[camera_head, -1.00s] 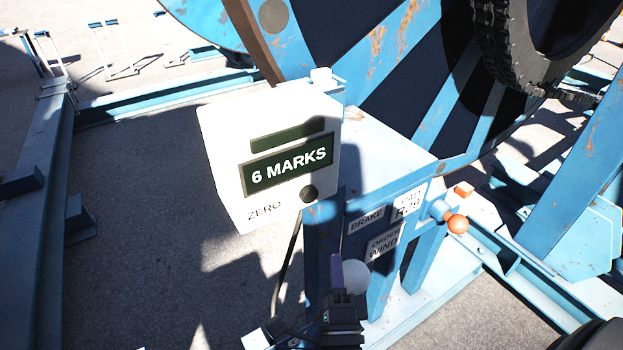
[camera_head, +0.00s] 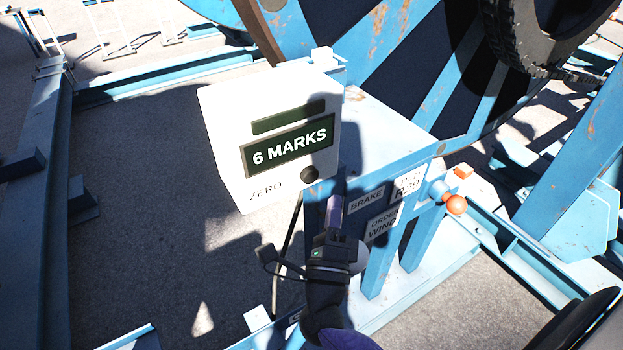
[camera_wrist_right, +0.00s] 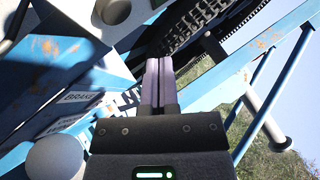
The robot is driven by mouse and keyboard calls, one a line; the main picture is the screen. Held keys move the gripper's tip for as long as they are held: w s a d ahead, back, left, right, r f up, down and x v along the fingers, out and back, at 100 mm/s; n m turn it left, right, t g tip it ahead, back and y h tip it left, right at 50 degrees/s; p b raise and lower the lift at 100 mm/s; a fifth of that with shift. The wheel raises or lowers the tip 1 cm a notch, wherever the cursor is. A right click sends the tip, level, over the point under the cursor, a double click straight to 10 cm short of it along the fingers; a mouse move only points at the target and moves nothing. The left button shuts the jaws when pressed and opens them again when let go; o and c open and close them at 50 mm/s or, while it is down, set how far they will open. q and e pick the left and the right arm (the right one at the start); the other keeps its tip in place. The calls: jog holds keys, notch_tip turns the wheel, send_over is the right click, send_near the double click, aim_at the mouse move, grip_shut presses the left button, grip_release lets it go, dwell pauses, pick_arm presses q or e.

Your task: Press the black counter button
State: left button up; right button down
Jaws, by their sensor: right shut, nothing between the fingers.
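The black counter button (camera_head: 309,174) is a dark round knob at the lower right of the white counter box (camera_head: 225,130), beside the word ZERO. The counter display (camera_head: 288,146) reads 6 MARKS. My right gripper (camera_head: 334,203) is shut and empty, pointing up just below and to the right of the button, apart from it in the picture. In the right wrist view my gripper's fingers (camera_wrist_right: 159,85) are together with nothing between them. A round dark knob on a white surface (camera_wrist_right: 114,10) shows at the top of that view. My left gripper is not in view.
The blue reel stand (camera_head: 385,130) carries BRAKE and ORDER WIND labels right of my gripper. An orange-ended brake lever (camera_head: 456,204) sticks out at the right. A grey-white ball (camera_wrist_right: 55,157) is close to my right wrist. Open ground lies left of the box.

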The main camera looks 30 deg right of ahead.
aim_at(315, 173)
jog(key=shift+w+a+b, duration=0.15)
jog(key=shift+w+b, duration=0.55)
jog(key=shift+w, duration=1.4)
dwell(0.3)
jog(key=shift+w, duration=0.4)
jog(key=shift+w+a+b, duration=0.1)
jog(key=shift+w+b, duration=0.45)
jog(key=shift+w, duration=0.05)
dwell(0.6)
jog(key=shift+s, duration=0.1)
jog(key=shift+s+p, duration=0.45)
jog(key=shift+s, duration=0.45)
jog(key=shift+s, duration=0.1)
